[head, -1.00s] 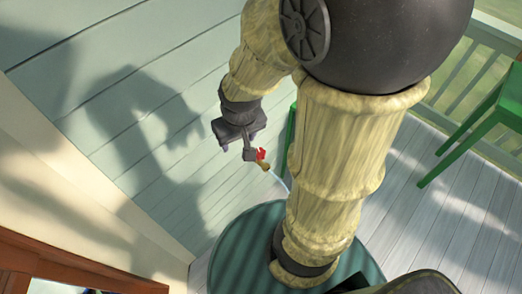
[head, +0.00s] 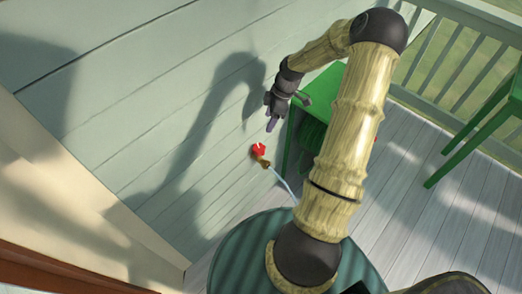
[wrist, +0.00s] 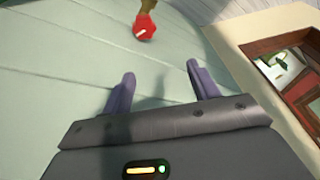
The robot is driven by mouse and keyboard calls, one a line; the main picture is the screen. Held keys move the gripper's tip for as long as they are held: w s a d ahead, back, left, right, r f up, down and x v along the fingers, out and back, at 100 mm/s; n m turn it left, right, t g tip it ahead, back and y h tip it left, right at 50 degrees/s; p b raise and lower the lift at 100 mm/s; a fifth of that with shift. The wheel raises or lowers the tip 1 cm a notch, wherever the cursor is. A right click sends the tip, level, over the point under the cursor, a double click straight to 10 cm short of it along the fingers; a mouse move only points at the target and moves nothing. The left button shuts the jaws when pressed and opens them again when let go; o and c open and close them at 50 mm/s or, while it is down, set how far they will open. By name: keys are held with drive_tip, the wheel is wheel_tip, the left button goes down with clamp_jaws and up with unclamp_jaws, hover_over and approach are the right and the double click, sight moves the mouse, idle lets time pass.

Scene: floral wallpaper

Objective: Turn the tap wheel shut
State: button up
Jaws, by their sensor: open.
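The tap's red wheel (head: 258,149) sits on a brass tap (head: 263,162) on the pale green plank wall in the head view. A pale stream runs down from the tap towards the lower right. The red wheel also shows in the wrist view (wrist: 144,28), at the top middle, beyond the fingertips, with part of the brass body above it. My gripper (head: 271,124) is above and slightly right of the wheel in the head view, apart from it. In the wrist view my gripper (wrist: 160,75) has its two fingers spread with nothing between them.
A green table (head: 318,95) stands behind my arm. Another green piece of furniture (head: 480,130) is at the right, near the railing (head: 445,75). A wooden frame (wrist: 285,65) shows at the right of the wrist view. The wall left of the tap is clear.

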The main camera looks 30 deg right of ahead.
sight(260, 147)
drive_tip(key=shift+n+t+y, duration=0.5)
drive_tip(key=shift+n, duration=0.1)
drive_tip(key=d+f, duration=0.2)
drive_tip(key=d, duration=0.1)
drive_tip(key=d+f, duration=0.1)
drive_tip(key=shift+w+d+b, duration=0.2)
drive_tip(key=shift+w+b, duration=0.15)
drive_tip(key=shift+f, duration=0.1)
drive_tip(key=x, duration=1.7)
drive_tip(key=shift+s+a+f, duration=0.1)
drive_tip(key=shift+f, duration=0.05)
drive_tip(key=c, duration=0.7)
